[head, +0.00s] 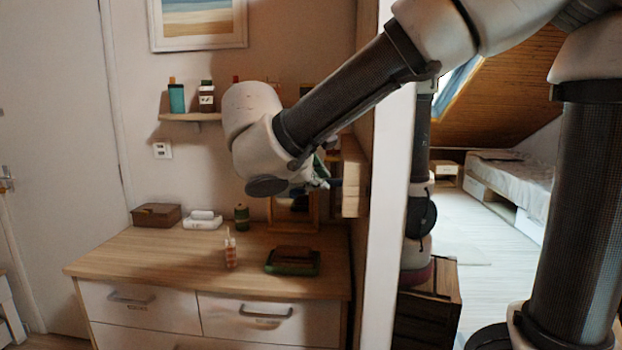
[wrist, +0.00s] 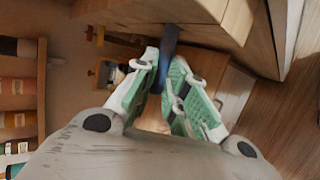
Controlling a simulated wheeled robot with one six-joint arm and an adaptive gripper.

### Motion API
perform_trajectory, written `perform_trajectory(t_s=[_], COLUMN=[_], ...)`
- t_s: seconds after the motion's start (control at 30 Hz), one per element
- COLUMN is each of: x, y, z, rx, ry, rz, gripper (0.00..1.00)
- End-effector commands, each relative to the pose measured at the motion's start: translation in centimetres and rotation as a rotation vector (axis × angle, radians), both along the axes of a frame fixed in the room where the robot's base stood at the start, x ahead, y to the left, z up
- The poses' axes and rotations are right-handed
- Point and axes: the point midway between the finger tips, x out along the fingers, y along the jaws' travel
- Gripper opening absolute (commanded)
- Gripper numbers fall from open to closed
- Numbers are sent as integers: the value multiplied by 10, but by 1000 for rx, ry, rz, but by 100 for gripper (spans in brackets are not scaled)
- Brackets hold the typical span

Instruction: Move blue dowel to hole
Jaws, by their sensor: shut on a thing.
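My gripper (head: 320,176) is in front of the wall above the dresser, and its green-padded fingers (wrist: 163,68) are shut on the blue dowel (wrist: 169,42). The dowel points away from the fingers, toward a pale wooden block (wrist: 205,12) at the top of the wrist view. In the head view the blue dowel (head: 335,183) shows as a small dark blue piece between my gripper and the wooden block (head: 354,178) on the right wall. The dowel's far end is at the block's edge in the wrist view. I cannot see the hole, nor tell whether the dowel touches the block.
The wooden dresser (head: 150,262) below carries a brown box (head: 157,215), a green jar (head: 241,217), a small bottle (head: 230,250) and a dark green tray (head: 272,267). A wall shelf (head: 190,117) holds bottles. A white wall edge (head: 391,200) stands right of the block.

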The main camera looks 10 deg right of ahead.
Motion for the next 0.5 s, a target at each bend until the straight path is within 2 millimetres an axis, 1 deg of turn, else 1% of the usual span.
perform_trajectory(t_s=[0.5], x=[-4], y=[-13], z=[0], rx=[1], ry=[-1], rz=[-1], gripper=[0])
